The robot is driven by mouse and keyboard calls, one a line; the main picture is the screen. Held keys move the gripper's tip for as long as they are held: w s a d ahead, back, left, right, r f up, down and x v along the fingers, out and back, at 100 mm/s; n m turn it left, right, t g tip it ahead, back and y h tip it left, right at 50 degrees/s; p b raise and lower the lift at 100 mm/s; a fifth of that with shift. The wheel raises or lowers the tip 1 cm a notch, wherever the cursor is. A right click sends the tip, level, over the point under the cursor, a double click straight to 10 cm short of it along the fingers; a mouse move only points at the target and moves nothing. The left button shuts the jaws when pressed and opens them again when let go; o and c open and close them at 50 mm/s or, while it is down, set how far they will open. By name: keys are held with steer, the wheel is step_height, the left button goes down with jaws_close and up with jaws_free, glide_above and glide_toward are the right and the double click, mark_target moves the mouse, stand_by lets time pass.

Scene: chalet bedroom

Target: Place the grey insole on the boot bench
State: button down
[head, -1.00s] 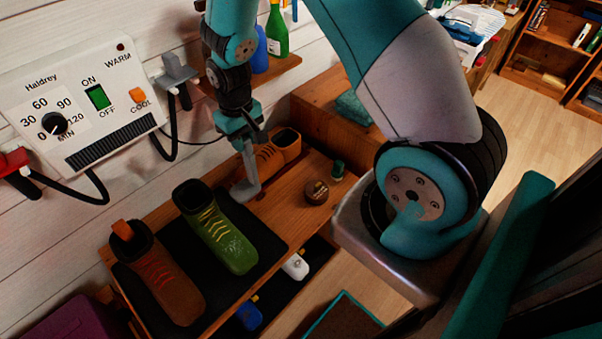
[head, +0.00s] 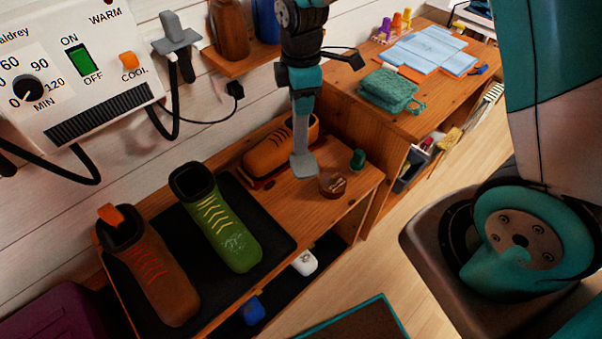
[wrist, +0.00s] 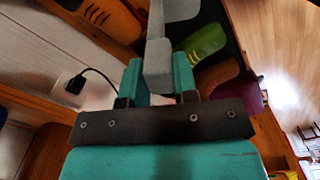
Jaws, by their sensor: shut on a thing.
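My gripper (head: 304,98) is shut on the grey insole (head: 303,145), which hangs down below it. In the wrist view the insole (wrist: 158,58) runs up between the two teal fingers (wrist: 158,88). The boot bench (head: 292,205) is wooden, with a black mat at its left part. The insole's lower end shows over the bench's right part, in front of the orange boot (head: 262,155) and just behind the round brown tin (head: 333,184). I cannot tell whether it touches the bench.
A green boot (head: 218,220) and a brown boot (head: 155,275) stand on the black mat (head: 272,238). A small green object (head: 357,159) is beside the tin. A wall-mounted heater box (head: 75,75) with cables is at left. A wooden cabinet (head: 430,118) adjoins at right. Bare bench shows before the tin.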

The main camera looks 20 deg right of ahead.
mark_target(293, 160)
steer(key=a+f+n, duration=0.1)
steer(key=f+n, duration=0.1)
steer(key=f, duration=0.4)
steer(key=f+n, duration=0.2)
steer(key=f, duration=0.5)
steer(key=s+a+f+n+p, duration=0.1)
steer(key=f, duration=0.5)
steer(key=shift+a+f+n, duration=0.2)
steer(key=shift+a+n, duration=0.15)
steer(key=shift+n, duration=0.05)
steer(key=shift+f, duration=0.25)
steer(key=c, duration=0.9)
jaws_free()
steer(key=shift+r, duration=0.1)
steer(key=shift+r, duration=0.1)
